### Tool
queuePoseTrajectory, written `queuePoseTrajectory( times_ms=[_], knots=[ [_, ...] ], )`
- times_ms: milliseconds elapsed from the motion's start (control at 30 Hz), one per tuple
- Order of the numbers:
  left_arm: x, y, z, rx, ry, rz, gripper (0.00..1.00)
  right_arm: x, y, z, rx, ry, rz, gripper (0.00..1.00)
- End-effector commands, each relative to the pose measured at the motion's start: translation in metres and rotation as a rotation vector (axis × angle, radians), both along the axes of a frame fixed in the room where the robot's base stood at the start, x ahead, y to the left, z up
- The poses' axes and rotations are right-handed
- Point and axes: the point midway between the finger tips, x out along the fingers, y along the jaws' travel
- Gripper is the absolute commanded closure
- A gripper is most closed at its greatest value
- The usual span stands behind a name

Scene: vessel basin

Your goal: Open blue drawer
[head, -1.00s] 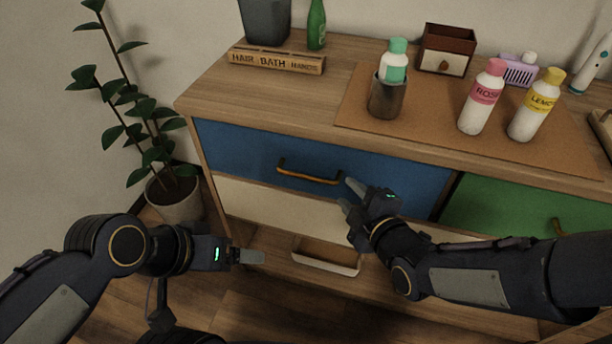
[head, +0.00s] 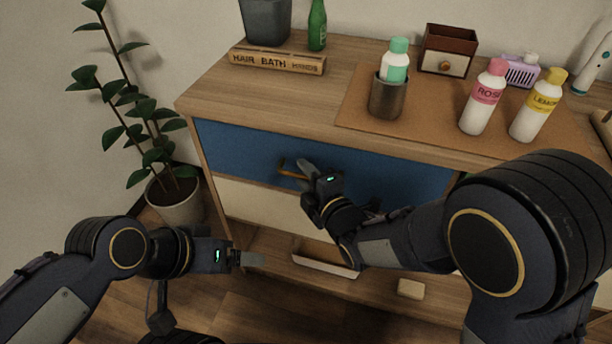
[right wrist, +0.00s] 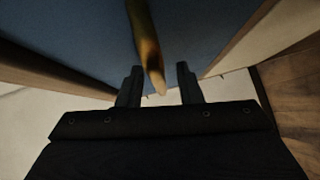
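The blue drawer (head: 240,148) is closed, at the top left of the wooden cabinet. Its curved brass handle (head: 287,168) shows only at its left end in the head view; my right gripper hides the rest. My right gripper (head: 305,177) is at the handle. In the right wrist view, the handle (right wrist: 147,50) comes down between the two spread fingers (right wrist: 158,86), with a gap on each side. My left gripper (head: 250,259) is in front of the cabinet at lower left, away from the drawer; its finger opening is not clear.
A cream drawer (head: 262,207) lies below the blue one. On the cabinet top stand a cup with a bottle (head: 387,98), a rose bottle (head: 482,97), a lemon bottle (head: 537,106) and a wooden sign (head: 277,61). A potted plant (head: 175,199) stands left of the cabinet.

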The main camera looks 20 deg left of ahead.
Motion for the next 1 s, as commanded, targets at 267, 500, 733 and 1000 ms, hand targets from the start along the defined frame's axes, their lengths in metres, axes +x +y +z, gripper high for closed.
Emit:
queuePoseTrajectory(
  times_ms=[267,500,733,1000],
  knots=[
    [0.0,0.0,0.0,0.0,0.0,0.0,0.19,0.0,0.0,0.0,-0.001,0.001,0.0,0.82],
    [0.0,0.0,0.0,0.0,0.0,0.0,0.19,0.0,0.0,0.0,-0.001,0.001,-0.001,1.0],
    [0.0,0.0,0.0,0.0,0.0,0.0,0.19,-0.001,0.0,0.0,-0.001,0.001,0.0,1.0],
    [0.0,0.0,-0.009,0.0,0.0,0.0,0.19,-0.013,0.001,-0.002,0.0,0.001,0.001,1.0]
  ],
)
